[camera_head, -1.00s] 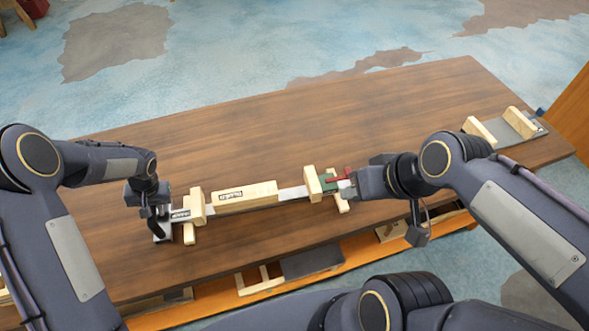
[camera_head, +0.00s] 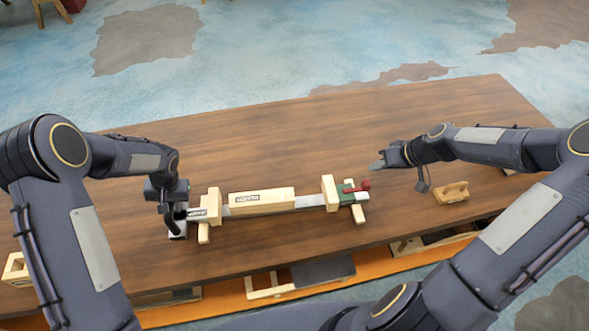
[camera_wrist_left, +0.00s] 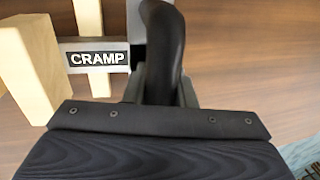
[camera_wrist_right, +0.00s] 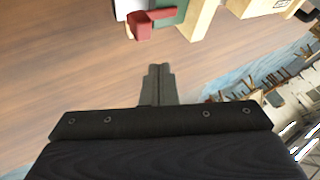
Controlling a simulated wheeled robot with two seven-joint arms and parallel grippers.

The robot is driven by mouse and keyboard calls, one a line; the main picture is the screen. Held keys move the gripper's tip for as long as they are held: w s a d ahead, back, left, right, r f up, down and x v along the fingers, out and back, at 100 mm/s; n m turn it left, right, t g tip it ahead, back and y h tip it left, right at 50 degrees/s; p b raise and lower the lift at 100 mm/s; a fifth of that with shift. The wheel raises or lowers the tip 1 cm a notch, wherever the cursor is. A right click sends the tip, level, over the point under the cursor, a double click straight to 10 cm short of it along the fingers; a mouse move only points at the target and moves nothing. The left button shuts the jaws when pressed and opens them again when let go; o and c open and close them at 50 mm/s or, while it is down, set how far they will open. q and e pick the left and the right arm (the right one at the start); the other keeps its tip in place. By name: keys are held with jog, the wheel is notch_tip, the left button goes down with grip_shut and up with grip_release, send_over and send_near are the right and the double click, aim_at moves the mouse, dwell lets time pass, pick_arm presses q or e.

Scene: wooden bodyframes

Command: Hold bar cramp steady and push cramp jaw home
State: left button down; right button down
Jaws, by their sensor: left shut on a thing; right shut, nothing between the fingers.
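The bar cramp (camera_head: 309,201) lies on the workbench, its steel bar running left to right with a wooden block (camera_head: 262,201) along it and upright wooden pieces near both ends. The green cramp jaw (camera_head: 344,195) with a red handle (camera_head: 364,185) is at its right end; both also show at the top of the right wrist view (camera_wrist_right: 140,25). My left gripper (camera_head: 178,222) is shut on the cramp's left end, beside the CRAMP label (camera_wrist_left: 97,58). My right gripper (camera_head: 378,165) is shut and empty, beyond and right of the red handle, apart from it.
A small wooden piece (camera_head: 451,192) stands on the bench at right. Several wooden parts and a dark panel (camera_head: 322,271) sit on the shelf below the front edge. The bench top (camera_head: 290,135) behind the cramp is clear.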

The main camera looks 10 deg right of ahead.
aim_at(340, 192)
pick_arm(q)
jog(key=shift+w, duration=0.1)
pick_arm(e)
jog(key=x, duration=1)
jog(key=shift+f, duration=0.25)
jog(key=shift+w+a+r, duration=0.1)
jog(key=shift+a, duration=0.85)
jog(key=shift+w+a, duration=0.15)
jog(key=shift+a, duration=0.8)
jog(key=shift+a, duration=0.1)
